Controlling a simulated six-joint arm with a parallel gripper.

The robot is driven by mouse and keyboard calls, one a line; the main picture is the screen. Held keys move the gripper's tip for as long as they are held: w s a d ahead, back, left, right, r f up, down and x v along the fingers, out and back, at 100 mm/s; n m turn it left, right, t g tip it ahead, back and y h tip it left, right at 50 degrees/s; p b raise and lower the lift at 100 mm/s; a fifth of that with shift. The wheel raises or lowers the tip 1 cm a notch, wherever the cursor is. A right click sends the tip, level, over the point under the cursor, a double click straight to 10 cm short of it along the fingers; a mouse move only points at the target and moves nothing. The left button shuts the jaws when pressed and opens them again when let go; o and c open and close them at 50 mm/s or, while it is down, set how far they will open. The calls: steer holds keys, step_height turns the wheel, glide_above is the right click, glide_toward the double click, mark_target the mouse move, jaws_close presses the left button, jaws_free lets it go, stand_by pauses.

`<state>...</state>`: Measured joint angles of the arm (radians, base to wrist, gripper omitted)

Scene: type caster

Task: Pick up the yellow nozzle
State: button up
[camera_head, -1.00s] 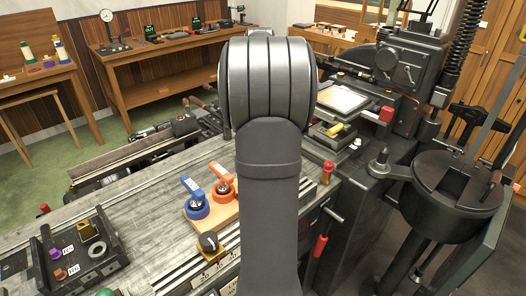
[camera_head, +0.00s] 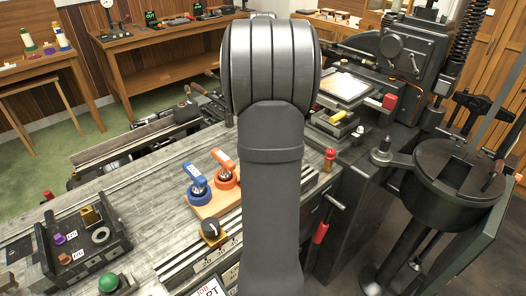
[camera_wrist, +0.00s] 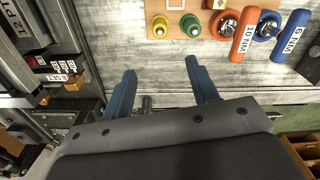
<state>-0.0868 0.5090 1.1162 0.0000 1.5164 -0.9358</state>
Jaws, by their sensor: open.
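The yellow nozzle (camera_wrist: 160,27) shows in the wrist view as a small round yellow piece with a dark centre, on a wooden board (camera_wrist: 174,9) at the top. A similar green piece (camera_wrist: 190,25) stands just to its right. My gripper (camera_wrist: 160,66) is open, with its two blue fingers spread and nothing between them. The fingertips are below the nozzle in the picture, apart from it. In the head view my arm covers the middle, and the gripper and nozzle are hidden.
Orange (camera_head: 226,178) and blue (camera_head: 198,188) torque levers stand on the bench, right of the nozzle in the wrist view. A black tray (camera_head: 122,243) with small parts lies at left. A black machine (camera_head: 405,60) stands at the back right. The bench's middle left is clear.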

step_height(320, 180, down, 18)
steer(key=n, duration=0.5)
steer(key=shift+r, duration=0.2)
steer(key=c, duration=1.1)
